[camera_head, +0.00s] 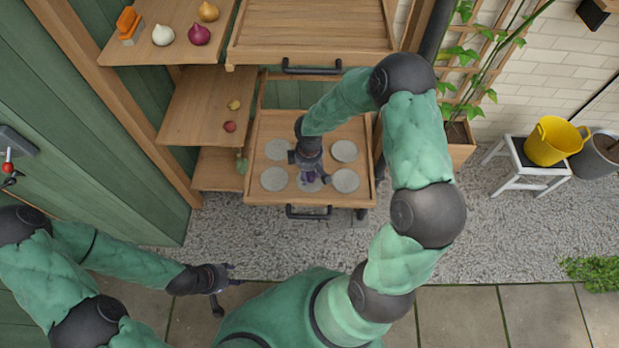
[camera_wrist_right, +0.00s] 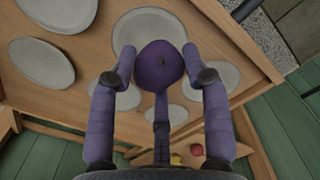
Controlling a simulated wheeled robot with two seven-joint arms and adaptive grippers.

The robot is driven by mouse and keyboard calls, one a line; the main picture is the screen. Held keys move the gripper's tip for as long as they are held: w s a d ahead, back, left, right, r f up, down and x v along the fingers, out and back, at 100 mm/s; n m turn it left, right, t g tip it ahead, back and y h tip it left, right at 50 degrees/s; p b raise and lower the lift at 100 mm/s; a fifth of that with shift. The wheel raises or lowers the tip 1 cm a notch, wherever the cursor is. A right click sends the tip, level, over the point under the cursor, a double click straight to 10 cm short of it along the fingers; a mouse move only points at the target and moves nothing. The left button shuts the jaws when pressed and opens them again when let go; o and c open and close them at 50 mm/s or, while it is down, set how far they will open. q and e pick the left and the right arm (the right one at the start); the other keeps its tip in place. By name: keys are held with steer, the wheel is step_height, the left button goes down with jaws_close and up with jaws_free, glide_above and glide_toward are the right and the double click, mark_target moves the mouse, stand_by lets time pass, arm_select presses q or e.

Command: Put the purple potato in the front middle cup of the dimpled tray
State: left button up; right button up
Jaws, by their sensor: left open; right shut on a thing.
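The purple potato (camera_wrist_right: 160,66) is between the purple fingers of my right gripper (camera_wrist_right: 160,78), which is shut on it. In the right wrist view it overlaps the edge of a grey round cup (camera_wrist_right: 140,27); whether it touches the cup I cannot tell. The dimpled tray (camera_head: 259,197) is wooden with several grey cups in two rows. In the head view my right gripper (camera_head: 312,180) is over the front middle cup and mostly covers it; the potato is not clear there. My left gripper (camera_head: 226,284) is open and empty, low on the left, away from the tray.
Wooden shelves (camera_head: 190,112) stand left of the tray, holding onions and other small produce. A wooden surface with a dark handle (camera_head: 311,68) lies behind the tray. A yellow bucket (camera_head: 556,142) stands on a white stool at the right. Gravel (camera_head: 470,240) in front is clear.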

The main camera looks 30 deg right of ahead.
mark_target(310, 176)
steer(key=shift+w+d+f, duration=0.35)
steer(key=shift+w+f, duration=0.1)
steer(key=shift+f, duration=0.25)
steer(key=shift+w+d+f+b, duration=0.1)
steer(key=shift+f+b, duration=0.55)
steer(key=shift+f, duration=0.25)
steer(key=shift+w+d+f+b, duration=0.1)
steer(key=shift+f+b, duration=0.5)
steer(key=shift+f, duration=0.25)
steer(key=shift+f, duration=0.1)
steer(key=o, duration=1.3)
steer(key=shift+c, duration=0.2)
